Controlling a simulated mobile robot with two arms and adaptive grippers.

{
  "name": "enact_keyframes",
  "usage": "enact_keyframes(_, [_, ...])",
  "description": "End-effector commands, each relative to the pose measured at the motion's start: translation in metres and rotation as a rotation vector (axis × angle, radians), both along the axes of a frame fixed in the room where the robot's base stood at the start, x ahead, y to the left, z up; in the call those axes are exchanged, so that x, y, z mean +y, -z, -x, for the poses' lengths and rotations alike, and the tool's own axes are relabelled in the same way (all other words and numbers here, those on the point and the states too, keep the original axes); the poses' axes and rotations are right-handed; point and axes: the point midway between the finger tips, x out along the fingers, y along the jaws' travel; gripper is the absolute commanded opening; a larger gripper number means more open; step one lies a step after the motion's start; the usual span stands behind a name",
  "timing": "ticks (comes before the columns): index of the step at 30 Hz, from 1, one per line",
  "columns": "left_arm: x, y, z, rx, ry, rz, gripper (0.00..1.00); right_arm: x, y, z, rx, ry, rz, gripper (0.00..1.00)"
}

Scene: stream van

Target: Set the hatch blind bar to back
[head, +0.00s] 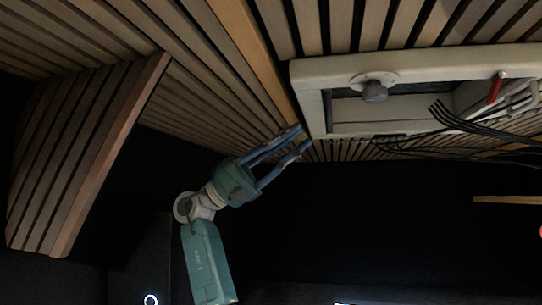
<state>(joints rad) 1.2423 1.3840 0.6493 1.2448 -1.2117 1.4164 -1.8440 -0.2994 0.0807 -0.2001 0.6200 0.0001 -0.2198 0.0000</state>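A cream roof hatch frame (309,85) is set in the slatted ceiling at the upper right. I cannot clearly tell which part in the opening is the blind bar. My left gripper (304,138) reaches up from below, its two fingertips near the lower left corner of the hatch frame. The fingers are apart with nothing visible between them. I cannot tell whether they touch the frame or ceiling. My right gripper is not in view.
A red handle (495,88) and pale fittings sit at the right of the hatch. Black cables (468,123) hang across its right part. A slatted wooden panel (88,150) juts down at the left. The space below the hatch is dark.

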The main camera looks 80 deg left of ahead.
Motion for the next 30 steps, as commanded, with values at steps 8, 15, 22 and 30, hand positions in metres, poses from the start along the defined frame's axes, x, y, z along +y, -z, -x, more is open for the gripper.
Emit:
enact_keyframes(8, [0.021,0.028,0.038,-0.002,0.000,0.003,0.24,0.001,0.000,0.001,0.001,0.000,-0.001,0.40])
enact_keyframes(15, [0.025,0.036,0.048,0.000,-0.001,0.000,0.24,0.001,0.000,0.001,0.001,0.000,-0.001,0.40])
enact_keyframes(22, [0.026,0.036,0.049,0.000,-0.001,0.000,0.24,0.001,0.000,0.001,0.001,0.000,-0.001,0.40])
enact_keyframes(30, [0.025,0.036,0.049,-0.001,-0.001,0.000,0.24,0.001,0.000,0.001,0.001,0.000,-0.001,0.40])
